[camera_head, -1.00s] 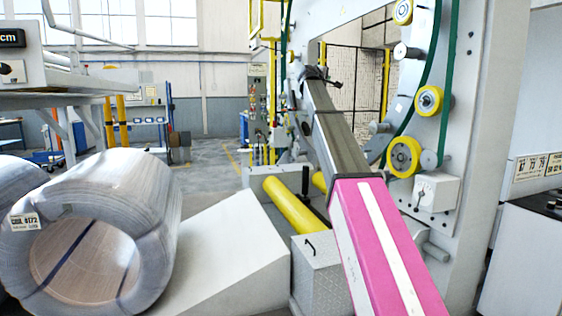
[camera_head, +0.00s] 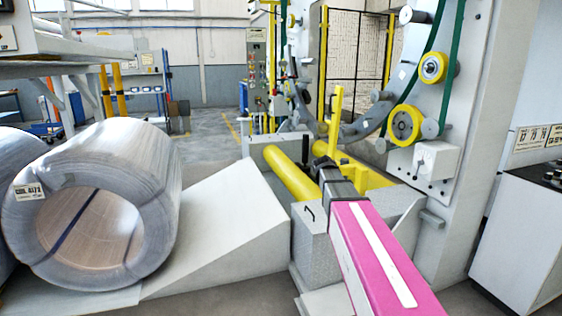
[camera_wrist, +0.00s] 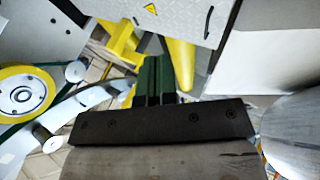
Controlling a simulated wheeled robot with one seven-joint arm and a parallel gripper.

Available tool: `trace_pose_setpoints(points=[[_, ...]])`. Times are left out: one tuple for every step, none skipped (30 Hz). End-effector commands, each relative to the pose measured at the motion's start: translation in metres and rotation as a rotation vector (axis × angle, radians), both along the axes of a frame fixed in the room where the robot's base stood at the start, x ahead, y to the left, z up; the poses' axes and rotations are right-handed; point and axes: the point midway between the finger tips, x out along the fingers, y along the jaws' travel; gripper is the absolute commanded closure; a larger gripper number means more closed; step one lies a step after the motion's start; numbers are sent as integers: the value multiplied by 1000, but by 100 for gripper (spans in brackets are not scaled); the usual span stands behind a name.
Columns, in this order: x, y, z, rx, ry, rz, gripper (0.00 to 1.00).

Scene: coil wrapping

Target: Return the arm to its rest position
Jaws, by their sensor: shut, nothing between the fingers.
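My arm, with its pink and white link, reaches forward from the bottom of the head view. My gripper (camera_head: 322,150) is at its far end, small and dark, in front of the wrapping machine's yellow parts. In the wrist view my gripper (camera_wrist: 155,62) shows its two dark green fingers side by side, shut and empty. They point toward the yellow roller (camera_wrist: 181,62) and the yellow frame (camera_wrist: 120,45), seemingly apart from both.
A large wire coil (camera_head: 100,205) lies at the left beside a pale sloped ramp (camera_head: 225,215). A yellow roller (camera_head: 290,172) lies left of my arm. The machine's column (camera_head: 470,130) with yellow wheels (camera_head: 405,124) stands at the right. Open floor (camera_head: 212,150) shows behind the ramp.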

Motion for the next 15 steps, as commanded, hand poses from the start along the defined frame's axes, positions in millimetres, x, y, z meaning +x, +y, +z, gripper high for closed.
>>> trace_pose_setpoints(points=[[-26,0,-25,36,35,-20,100],[-38,1,-38,59,55,-34,100],[-53,1,-55,89,81,-53,100],[-65,2,-67,112,101,-65,100],[-77,3,-79,135,121,-79,100],[-94,5,-94,164,148,-100,100],[-106,6,-105,185,168,-114,100],[-119,7,-116,208,189,-129,100],[-136,9,-129,237,216,-151,100],[-149,10,-139,257,237,-165,100],[-162,12,-148,279,258,-182,100],[-179,14,-160,306,284,-203,100],[-191,16,-168,324,305,-218,100],[-204,17,-176,344,324,-234,100],[-219,20,-184,367,349,-255,100]])
